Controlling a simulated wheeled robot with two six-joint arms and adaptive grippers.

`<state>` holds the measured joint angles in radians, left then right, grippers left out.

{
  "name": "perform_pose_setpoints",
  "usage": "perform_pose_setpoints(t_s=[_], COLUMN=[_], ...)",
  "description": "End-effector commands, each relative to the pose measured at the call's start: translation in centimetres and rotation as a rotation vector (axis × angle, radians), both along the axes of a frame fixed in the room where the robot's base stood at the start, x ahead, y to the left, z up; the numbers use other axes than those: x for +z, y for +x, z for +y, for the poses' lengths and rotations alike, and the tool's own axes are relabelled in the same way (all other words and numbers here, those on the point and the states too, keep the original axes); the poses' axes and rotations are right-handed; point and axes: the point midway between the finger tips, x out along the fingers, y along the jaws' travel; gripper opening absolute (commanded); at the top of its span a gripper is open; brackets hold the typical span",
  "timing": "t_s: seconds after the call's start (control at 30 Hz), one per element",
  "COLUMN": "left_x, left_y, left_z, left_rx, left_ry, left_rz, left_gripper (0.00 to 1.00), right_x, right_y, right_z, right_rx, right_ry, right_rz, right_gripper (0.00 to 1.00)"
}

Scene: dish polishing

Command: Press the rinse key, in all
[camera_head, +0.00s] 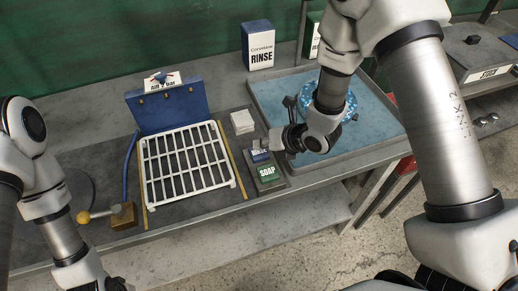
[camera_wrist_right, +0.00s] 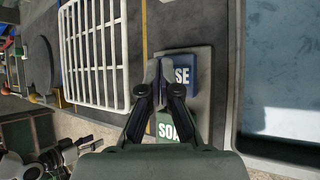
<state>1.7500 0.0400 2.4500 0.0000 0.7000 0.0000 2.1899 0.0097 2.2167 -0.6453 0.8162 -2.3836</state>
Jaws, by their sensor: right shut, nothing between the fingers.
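The blue rinse key (camera_head: 259,155) sits on a small grey key panel, behind the green SOAP key (camera_head: 267,173). In the right wrist view the rinse key (camera_wrist_right: 185,75) shows only the letters "SE"; the rest is behind my fingers. The green SOAP key (camera_wrist_right: 165,126) is partly covered by my gripper there. My right gripper (camera_wrist_right: 157,68) is shut and empty, its fingertips over the left part of the rinse key. I cannot tell whether they touch it or whether it is pressed down. My left arm comes in at the left; its fingers are out of the picture.
A white slatted rack (camera_head: 185,165) lies left of the keys, with a blue AIR BAR panel behind it. A basin of blue water (camera_head: 275,90) is to the right. A RINSE box (camera_head: 258,46) stands at the back. A white block (camera_head: 242,121) lies behind the keys.

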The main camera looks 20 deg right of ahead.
Motion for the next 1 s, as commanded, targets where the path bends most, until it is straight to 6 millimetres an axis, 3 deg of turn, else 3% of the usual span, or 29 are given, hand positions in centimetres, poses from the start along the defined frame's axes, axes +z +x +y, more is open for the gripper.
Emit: perform_pose_setpoints(t_s=[0.37, 0.83, 1.0], left_x=[0.2, 2.9, 3.1], left_y=[0.0, 0.0, 0.0], left_z=[0.0, 0.0, 0.0], left_rx=[0.0, 0.0, 0.0], left_ry=[0.0, 0.0, 0.0], left_rz=[0.0, 0.0, 0.0], left_gripper=[0.62, 0.62, 0.62], right_x=[0.5, 4.9, 5.5], right_y=[0.0, 0.1, 0.0], right_z=[0.0, 0.0, 0.0], right_rx=[0.001, 0.0, 0.001], right_ry=[0.0, 0.0, 0.0], right_rz=[-0.002, -0.002, -0.002], right_gripper=[0.0, 0.0, 0.0])
